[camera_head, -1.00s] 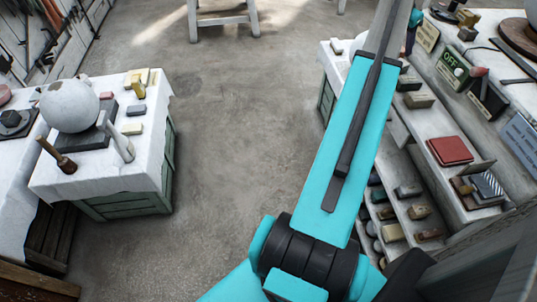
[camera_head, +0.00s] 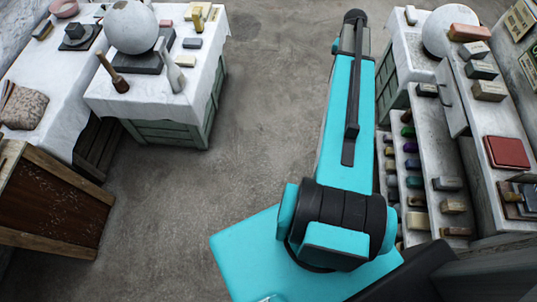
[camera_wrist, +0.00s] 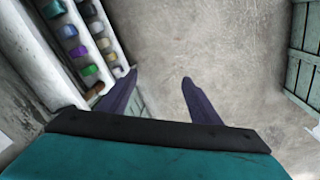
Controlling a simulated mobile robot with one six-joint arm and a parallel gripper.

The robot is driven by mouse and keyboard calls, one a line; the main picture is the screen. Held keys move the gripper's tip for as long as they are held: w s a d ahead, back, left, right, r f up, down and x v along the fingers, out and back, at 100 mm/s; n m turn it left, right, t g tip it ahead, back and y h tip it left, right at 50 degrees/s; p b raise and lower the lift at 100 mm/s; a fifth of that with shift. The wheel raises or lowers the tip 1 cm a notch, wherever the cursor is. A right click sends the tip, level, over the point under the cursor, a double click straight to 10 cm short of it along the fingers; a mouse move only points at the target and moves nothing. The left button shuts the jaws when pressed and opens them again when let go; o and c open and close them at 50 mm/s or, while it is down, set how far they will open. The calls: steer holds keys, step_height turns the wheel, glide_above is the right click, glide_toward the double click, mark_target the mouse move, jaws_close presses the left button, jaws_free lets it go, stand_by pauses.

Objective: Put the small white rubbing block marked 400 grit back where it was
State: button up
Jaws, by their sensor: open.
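My gripper (camera_wrist: 157,82) is open in the wrist view, with its two dark fingers apart, nothing between them and bare floor beneath. In the head view my arm reaches away from me and its fingers cannot be made out. No 400 marking is readable on any block. A small pale block (camera_head: 184,61) lies on the left cloth-covered table, beside a plaster sphere (camera_head: 131,27). Several light blocks also lie on the right shelves, including a whitish-topped one (camera_head: 474,50) on the upper shelf. I cannot tell which is the rubbing block.
The left table (camera_head: 105,97) also bears upright tools. The right stepped shelf (camera_head: 447,204) holds several coloured blocks and a red box (camera_head: 506,152); its rows also show in the wrist view (camera_wrist: 112,42) at left. Open floor (camera_head: 255,120) lies between. A wooden-framed board (camera_head: 55,200) stands at lower left.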

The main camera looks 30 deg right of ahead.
steer(key=s+a+f+n+g+y, duration=0.1)
steer(key=a+f+n, duration=0.1)
steer(key=a+f, duration=0.55)
steer(key=s+a+f+n, duration=0.2)
steer(key=a+f, duration=0.2)
steer(key=a, duration=0.7)
steer(key=s+a+f+n+g+y, duration=0.1)
steer(key=a+f+n, duration=0.1)
steer(key=a+f, duration=0.55)
steer(key=s+a+f+n+g, duration=0.1)
steer(key=s+a+f+n, duration=0.2)
steer(key=s+a, duration=0.6)
steer(key=s+a+f+n+g, duration=0.2)
steer(key=s+a+f+n, duration=0.1)
steer(key=s+a, duration=0.6)
steer(key=shift+s+a+f+h, duration=0.3)
steer(key=shift+a+f, duration=0.3)
steer(key=shift+a, duration=0.3)
steer(key=c, duration=0.7)
steer(key=shift+d, duration=0.1)
